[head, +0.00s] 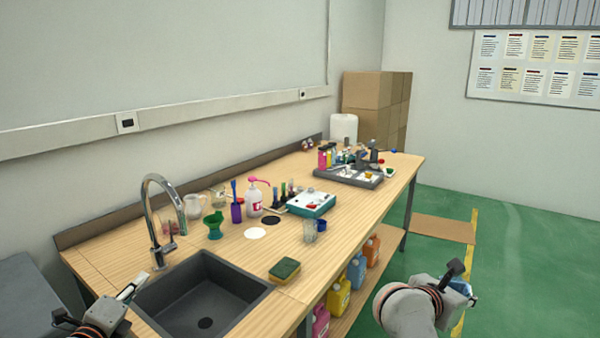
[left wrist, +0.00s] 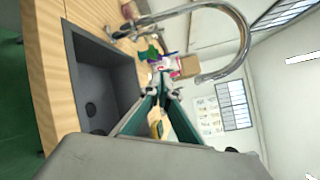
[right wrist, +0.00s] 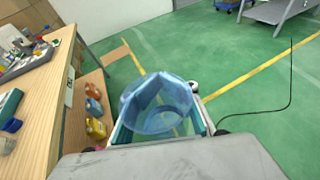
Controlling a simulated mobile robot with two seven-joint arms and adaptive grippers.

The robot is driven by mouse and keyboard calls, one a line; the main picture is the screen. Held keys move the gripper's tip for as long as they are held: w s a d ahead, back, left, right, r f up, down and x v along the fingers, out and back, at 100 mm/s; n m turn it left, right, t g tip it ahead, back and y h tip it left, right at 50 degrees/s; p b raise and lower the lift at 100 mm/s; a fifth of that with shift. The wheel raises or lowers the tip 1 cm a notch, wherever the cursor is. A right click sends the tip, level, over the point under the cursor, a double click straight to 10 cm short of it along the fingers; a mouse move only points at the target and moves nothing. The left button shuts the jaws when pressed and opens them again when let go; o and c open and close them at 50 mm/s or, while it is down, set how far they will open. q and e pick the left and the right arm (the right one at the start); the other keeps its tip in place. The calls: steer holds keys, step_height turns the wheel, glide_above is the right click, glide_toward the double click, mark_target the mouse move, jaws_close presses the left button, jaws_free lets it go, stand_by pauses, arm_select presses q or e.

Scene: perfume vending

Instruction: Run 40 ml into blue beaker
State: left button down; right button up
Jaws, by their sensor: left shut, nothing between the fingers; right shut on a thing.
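A see-through blue beaker (right wrist: 158,108) sits between the fingers of my right gripper (right wrist: 160,128), which is shut on it, over the green floor. In the head view the beaker (head: 462,287) shows only in part, off the bench's right front edge, with my right gripper (head: 460,280) partly hidden by its own arm. The beaker looks tilted in the right wrist view; I cannot make out any liquid in it. My left gripper (head: 128,292) is shut and empty beside the sink; its closed fingers also show in the left wrist view (left wrist: 165,82).
A dark sink (head: 180,307) with a tall curved tap (head: 160,205) is at the near left. A sponge (head: 285,269), a clear glass (head: 310,232), a teal-and-white device (head: 311,203) and a pump bottle (head: 253,198) stand on the bench. Coloured jugs (head: 356,270) fill the lower shelf.

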arm_select(q)
steer(key=s+a+f+n+g+h, duration=0.15)
steer(key=s+f+n+g, duration=0.8)
steer(key=s+f, duration=1.9)
arm_select(e)
steer(key=shift+s+a, duration=0.1)
steer(key=shift+s, duration=0.1)
arm_select(q)
steer(key=s+d+n+t, duration=0.1)
steer(key=d+n+t, duration=0.2)
steer(key=d+n, duration=0.7)
steer(key=d, duration=1.1)
steer(key=shift+s+f, duration=0.15)
arm_select(e)
steer(key=s+a+n+t+y, duration=0.4)
steer(key=s+a+n, duration=0.1)
steer(key=s+a, duration=0.6)
steer(key=shift+s+a+r+y, duration=0.15)
steer(key=shift+s+r+y, duration=0.15)
steer(key=shift+s, duration=0.5)
